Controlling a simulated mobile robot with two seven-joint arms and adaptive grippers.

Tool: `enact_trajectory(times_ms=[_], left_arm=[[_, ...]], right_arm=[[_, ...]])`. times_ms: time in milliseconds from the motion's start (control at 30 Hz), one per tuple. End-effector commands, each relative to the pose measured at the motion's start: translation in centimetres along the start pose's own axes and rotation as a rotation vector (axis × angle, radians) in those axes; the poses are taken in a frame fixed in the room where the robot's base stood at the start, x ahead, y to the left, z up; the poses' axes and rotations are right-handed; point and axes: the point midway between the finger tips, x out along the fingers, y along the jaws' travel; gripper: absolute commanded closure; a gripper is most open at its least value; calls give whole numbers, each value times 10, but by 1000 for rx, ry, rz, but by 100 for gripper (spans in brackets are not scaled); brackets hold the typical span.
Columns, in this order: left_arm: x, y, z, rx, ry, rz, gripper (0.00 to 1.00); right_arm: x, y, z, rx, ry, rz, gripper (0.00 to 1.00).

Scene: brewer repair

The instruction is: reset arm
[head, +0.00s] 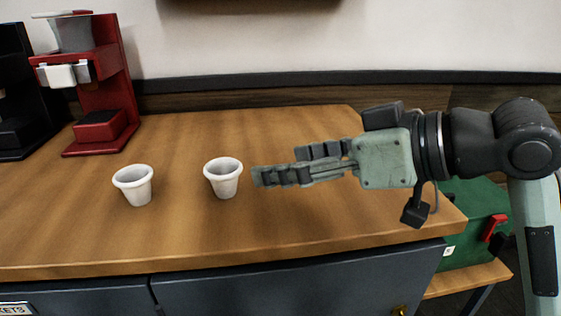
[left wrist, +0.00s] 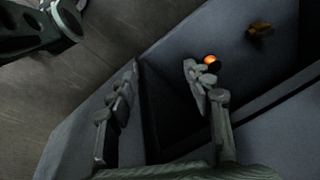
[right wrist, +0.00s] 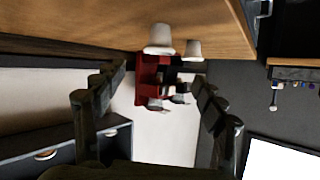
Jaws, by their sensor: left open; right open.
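My right gripper (head: 290,163) reaches in from the right over the wooden counter in the head view. Its fingers are open and empty, pointing left, with the tips just right of a white cup (head: 223,178). In the right wrist view the open fingers (right wrist: 160,95) show with nothing between them close by; the white cups (right wrist: 160,40) stand beyond. My left gripper (left wrist: 160,95) is not in the head view. In the left wrist view it is open and empty, in front of a grey cabinet surface.
A second white cup (head: 134,185) stands on the counter (head: 300,225) at left. A red brewer (head: 98,90) and a black machine (head: 14,100) stand at the back left. A green box (head: 475,215) is at the right, below the counter. An orange round spot (left wrist: 210,60) shows near the left fingers.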

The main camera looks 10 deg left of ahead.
Motion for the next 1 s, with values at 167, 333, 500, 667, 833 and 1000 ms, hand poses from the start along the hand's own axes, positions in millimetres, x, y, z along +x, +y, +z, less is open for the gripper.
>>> enact_trajectory(times_ms=[167, 333, 500, 667, 833, 1000], left_arm=[[1, 1, 7, 1, -9, 1, 49], [2, 2, 12, 2, -17, 3, 49], [2, 2, 13, 2, -19, 3, 49], [1, 2, 12, 2, -17, 3, 49], [1, 1, 7, 2, -9, 1, 49], [3, 0, 2, 3, 0, -1, 49]], right_arm=[[0, 0, 0, 0, 0, 0, 29], [7, 0, 0, 3, 1, -3, 29], [32, -1, 0, 3, 1, -5, 29], [64, 0, -1, 5, 1, -4, 29], [98, -1, 0, 3, 0, -4, 29], [122, 0, -1, 0, 2, 0, 29]])
